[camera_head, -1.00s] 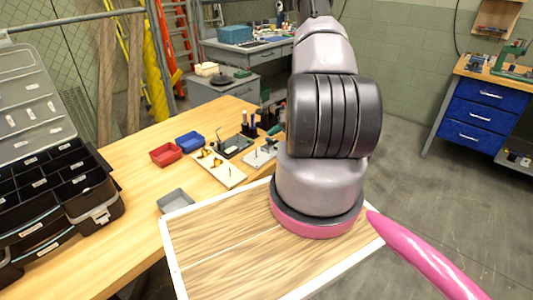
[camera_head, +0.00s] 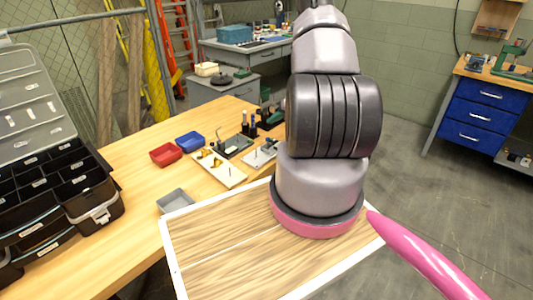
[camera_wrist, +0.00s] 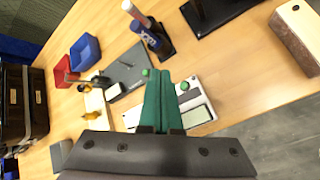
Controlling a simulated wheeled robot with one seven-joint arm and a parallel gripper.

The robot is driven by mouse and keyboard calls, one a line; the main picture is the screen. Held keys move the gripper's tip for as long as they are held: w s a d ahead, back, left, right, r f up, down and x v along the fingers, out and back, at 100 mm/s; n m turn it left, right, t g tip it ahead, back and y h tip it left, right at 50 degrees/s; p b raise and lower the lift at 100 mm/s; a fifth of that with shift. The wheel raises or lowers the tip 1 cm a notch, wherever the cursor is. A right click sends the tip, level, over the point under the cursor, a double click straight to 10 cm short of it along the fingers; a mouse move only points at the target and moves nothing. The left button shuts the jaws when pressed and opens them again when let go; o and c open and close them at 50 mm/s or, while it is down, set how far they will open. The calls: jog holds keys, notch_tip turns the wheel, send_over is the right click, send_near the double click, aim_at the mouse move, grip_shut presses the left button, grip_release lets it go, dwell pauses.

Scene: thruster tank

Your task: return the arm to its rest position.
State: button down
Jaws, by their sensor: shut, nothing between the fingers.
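My gripper (camera_wrist: 158,88) shows in the wrist view with its green fingers together and nothing between them. It points down over the wooden workbench, above a light plate (camera_wrist: 195,105) with green parts, and does not appear to hold or touch anything. In the head view my arm rises in the middle of the picture and leans slightly away at the top; the gripper is hidden behind it or out of view there.
The workbench (camera_head: 131,150) carries a red bin (camera_head: 166,154), a blue bin (camera_head: 190,141), a grey bin (camera_head: 175,200) and a light board (camera_head: 220,172) with yellow parts. A black organiser case (camera_head: 95,205) stands at left. Open floor (camera_head: 420,190) lies to the right.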

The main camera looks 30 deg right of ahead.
dwell(0.4)
jog(key=s+a+r+n+g+y, duration=0.1)
jog(key=a+r+n, duration=0.5)
jog(key=r, duration=0.4)
jog(key=s+a+r+n+g+y, duration=0.1)
jog(key=s+a+r+n, duration=0.1)
jog(key=a+r+n, duration=0.55)
jog(key=s+a+r+n+y, duration=0.1)
jog(key=a+r+n, duration=0.35)
jog(key=r, duration=0.75)
jog(key=s+a+r+n+h, duration=0.2)
jog(key=s+a+r+n, duration=0.1)
jog(key=s+r+n, duration=0.4)
jog(key=s+a+r+n+t+h, duration=0.1)
jog(key=s+a+r+n+h, duration=0.2)
jog(key=s+r+n, duration=0.4)
jog(key=s+n, duration=0.3)
jog(key=s, duration=0.5)
jog(key=shift+r+n, duration=0.3)
jog(key=shift+n, duration=0.1)
jog(key=shift+a, duration=0.1)
